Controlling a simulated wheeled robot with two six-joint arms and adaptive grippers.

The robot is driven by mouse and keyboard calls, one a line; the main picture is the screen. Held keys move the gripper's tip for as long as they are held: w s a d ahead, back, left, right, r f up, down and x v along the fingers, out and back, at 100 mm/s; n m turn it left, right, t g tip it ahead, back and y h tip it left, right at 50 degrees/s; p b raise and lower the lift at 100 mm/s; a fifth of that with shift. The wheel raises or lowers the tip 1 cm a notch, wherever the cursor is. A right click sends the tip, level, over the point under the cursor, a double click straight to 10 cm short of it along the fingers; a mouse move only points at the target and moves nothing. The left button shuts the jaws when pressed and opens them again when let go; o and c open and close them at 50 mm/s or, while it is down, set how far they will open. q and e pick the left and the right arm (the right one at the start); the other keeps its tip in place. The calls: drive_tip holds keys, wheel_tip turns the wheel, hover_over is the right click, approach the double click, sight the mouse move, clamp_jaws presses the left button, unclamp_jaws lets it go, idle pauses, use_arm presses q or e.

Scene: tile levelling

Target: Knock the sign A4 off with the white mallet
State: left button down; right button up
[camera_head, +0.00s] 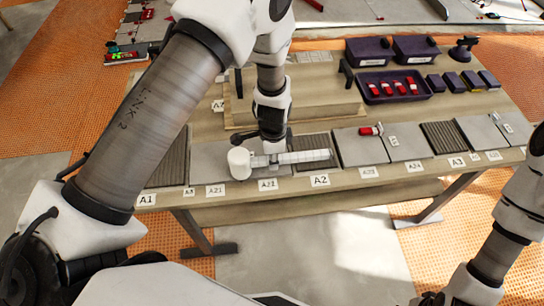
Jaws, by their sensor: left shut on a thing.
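The white mallet (239,163) has a thick round head at its left and a pale handle (305,156) running to the right. My left gripper (268,160) comes down from above and is shut on the mallet near its head, just over the front of the table. White signs line the table's front edge, among them A1 (147,200), A2 (320,181) and A3 (457,162). I cannot read any sign as A4; the far right front corner is partly covered by my right arm. My right gripper is not visible.
The wooden table (310,197) carries grey slabs (360,147) and dark ribbed panels (442,137) along its front. A purple tray (395,88) with red pieces stands at the back right, near dark bins (368,52). A small red object (371,131) lies on a slab.

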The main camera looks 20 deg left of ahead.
use_arm(q)
drive_tip(key=shift+f, duration=0.45)
drive_tip(key=shift+s+a+r, duration=0.1)
drive_tip(key=shift+s+a, duration=0.05)
drive_tip(key=shift+a, duration=0.05)
drive_tip(key=shift+d, duration=0.1)
drive_tip(key=w+a, duration=0.1)
drive_tip(key=w, duration=0.1)
drive_tip(key=w+a+b, duration=0.1)
drive_tip(key=w, duration=0.1)
drive_tip(key=w+a+b, duration=0.1)
drive_tip(key=shift+w+a+f, duration=0.2)
drive_tip(key=shift+w+a, duration=0.05)
drive_tip(key=shift+w, duration=0.15)
drive_tip(key=shift+s+d+r, duration=0.1)
drive_tip(key=shift+s+r, duration=0.15)
drive_tip(key=shift+r+p, duration=0.4)
drive_tip(key=shift+p, duration=0.2)
wheel_tip(320, 180, up, 6)
drive_tip(key=s+d+p, duration=0.1)
drive_tip(key=s+p, duration=0.1)
drive_tip(key=p, duration=0.3)
drive_tip(key=shift+w+d, duration=0.1)
